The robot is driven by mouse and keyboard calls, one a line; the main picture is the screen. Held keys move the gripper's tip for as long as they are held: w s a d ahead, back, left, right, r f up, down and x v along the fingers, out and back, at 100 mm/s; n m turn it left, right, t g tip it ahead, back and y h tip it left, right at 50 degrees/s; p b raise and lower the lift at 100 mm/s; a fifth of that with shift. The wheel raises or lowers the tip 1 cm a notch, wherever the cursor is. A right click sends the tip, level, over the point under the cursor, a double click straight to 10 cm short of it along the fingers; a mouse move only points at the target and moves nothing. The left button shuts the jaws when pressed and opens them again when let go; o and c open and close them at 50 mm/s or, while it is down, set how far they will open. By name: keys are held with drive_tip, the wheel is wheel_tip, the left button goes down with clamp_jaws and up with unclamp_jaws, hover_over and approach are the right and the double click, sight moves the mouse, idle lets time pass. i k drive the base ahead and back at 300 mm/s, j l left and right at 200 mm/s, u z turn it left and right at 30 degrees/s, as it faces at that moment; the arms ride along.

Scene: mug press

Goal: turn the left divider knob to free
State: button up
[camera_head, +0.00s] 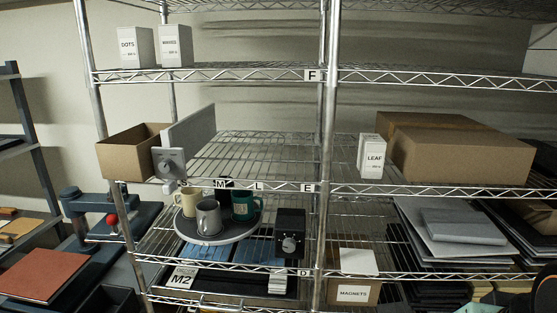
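A grey upright divider panel (190,130) stands on the left part of the middle shelf, the one with the E label. At its front end is a light grey plate with a knob (170,165). The plate hangs at the shelf's front edge. The knob is too small to read its marks or tell its setting. I cannot make out my gripper in this view.
An open cardboard box (128,158) stands just left of the divider. Right of it the wire shelf (260,155) is bare. Below, a round tray (217,240) holds mugs, beside a black box with a dial (289,235). A LEAF box (371,156) stands farther right.

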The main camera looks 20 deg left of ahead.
sight(165, 166)
drive_tip(key=k+j, duration=0.15)
drive_tip(key=j, duration=0.25)
drive_tip(key=k+j, duration=0.1)
drive_tip(key=j, duration=0.25)
drive_tip(key=k+j, duration=0.15)
drive_tip(key=j, duration=0.25)
drive_tip(key=k+j+z, duration=0.1)
drive_tip(key=j, duration=0.25)
